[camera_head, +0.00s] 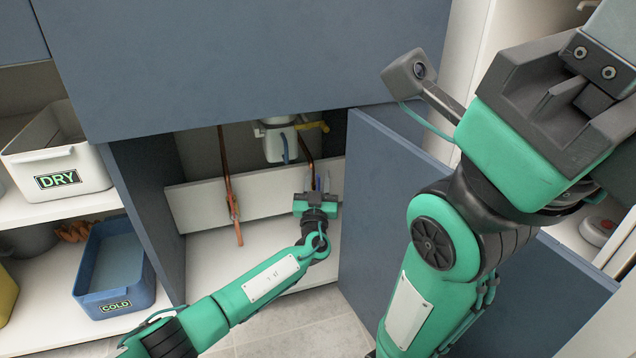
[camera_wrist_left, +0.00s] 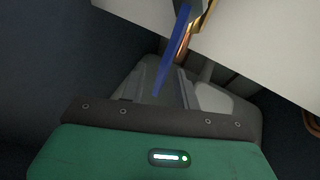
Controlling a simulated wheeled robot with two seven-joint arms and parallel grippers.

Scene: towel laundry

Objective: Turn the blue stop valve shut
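The blue stop valve shows in the left wrist view as a long thin blue lever (camera_wrist_left: 174,48) on a brass-coloured fitting (camera_wrist_left: 187,38). My left gripper (camera_head: 318,182) is inside the open cabinet, low in front of the white back board. Its fingers (camera_wrist_left: 180,88) stand apart, and the lever's lower end reaches between or just in front of them. I cannot tell whether they touch it.
A copper pipe (camera_head: 228,170) hangs left of my left gripper. A white trap (camera_head: 281,140) and a yellow handle (camera_head: 313,126) are above it. The open blue door (camera_head: 375,190) stands at the right. Bins marked DRY (camera_head: 90,165) and COLD (camera_head: 118,265) sit on left shelves.

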